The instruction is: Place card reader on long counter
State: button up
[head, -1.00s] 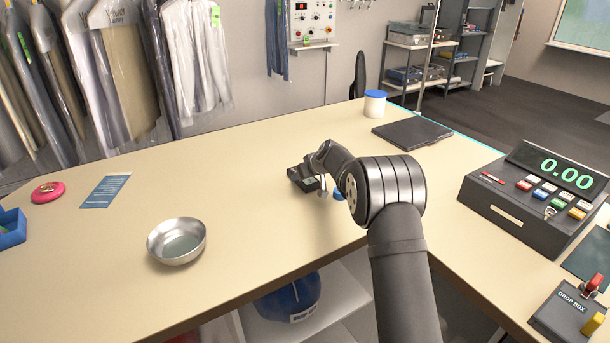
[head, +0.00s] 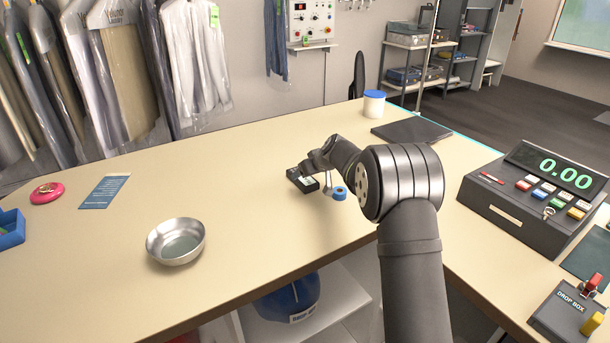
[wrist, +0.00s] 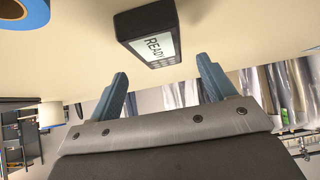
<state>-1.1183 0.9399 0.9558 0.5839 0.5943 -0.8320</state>
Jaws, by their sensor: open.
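The card reader (head: 301,180) is a small black box lying on the long counter (head: 250,165), near the middle. In the wrist view the card reader (wrist: 150,34) shows a pale screen reading "READY". My gripper (wrist: 161,84) is open, with its two blue fingers apart and nothing between them. In that view the reader lies just beyond the fingertips, apart from them. In the head view my gripper (head: 316,170) is at the reader's right side, partly hidden by my own wrist.
A blue tape roll (head: 339,193) lies right of the reader. A metal bowl (head: 176,242) stands front left. A dark flat pad (head: 412,131) and a white tub with blue lid (head: 374,104) are behind. A cash register (head: 535,200) stands right. The counter's middle left is clear.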

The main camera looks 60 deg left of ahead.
jog(key=v, duration=0.8)
jog(key=shift+a+f, duration=0.15)
jog(key=x, duration=1.2)
jog(key=shift+f, duration=0.1)
jog(key=shift+r, duration=1.2)
